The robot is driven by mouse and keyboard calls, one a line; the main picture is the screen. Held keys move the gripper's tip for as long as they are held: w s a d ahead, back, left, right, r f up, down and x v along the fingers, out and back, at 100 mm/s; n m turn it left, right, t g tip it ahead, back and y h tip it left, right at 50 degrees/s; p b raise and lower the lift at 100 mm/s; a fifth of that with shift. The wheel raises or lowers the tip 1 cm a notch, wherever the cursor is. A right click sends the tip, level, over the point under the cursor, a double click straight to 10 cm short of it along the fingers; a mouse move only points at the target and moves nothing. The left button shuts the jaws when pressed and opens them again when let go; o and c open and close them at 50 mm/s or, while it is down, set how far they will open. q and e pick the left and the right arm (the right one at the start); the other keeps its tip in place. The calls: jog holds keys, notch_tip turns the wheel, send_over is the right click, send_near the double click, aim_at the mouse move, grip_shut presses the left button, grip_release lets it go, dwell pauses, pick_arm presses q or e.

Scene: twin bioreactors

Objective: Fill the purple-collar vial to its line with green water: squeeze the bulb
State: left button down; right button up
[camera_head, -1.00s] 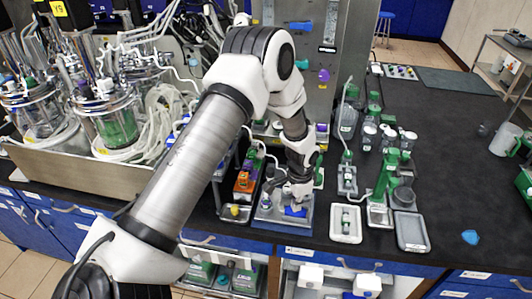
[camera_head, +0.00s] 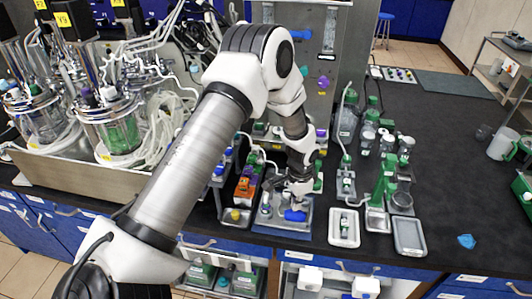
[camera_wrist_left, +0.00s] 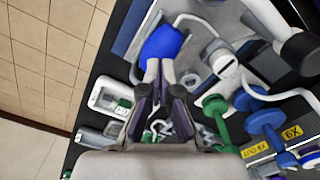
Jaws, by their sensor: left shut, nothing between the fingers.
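My left gripper (camera_head: 290,190) is over the tray, just behind the bulb in the head view. In the left wrist view its fingertips (camera_wrist_left: 159,68) are together and empty at the bulb's edge; I cannot tell whether they touch it. I cannot make out the purple-collar vial or its water level for certain. My right gripper is in neither view.
An orange and green device (camera_head: 246,184) stands left of the tray. White-rimmed trays (camera_head: 344,240) and a green stand (camera_head: 384,180) are to the right. Glass bioreactors (camera_head: 115,130) fill the back left. The dark bench is mostly clear at the right.

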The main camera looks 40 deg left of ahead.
pick_arm(q)
notch_tip(320, 180, up, 5)
jog(key=p, duration=0.4)
jog(key=shift+r, duration=0.1)
dwell(0.3)
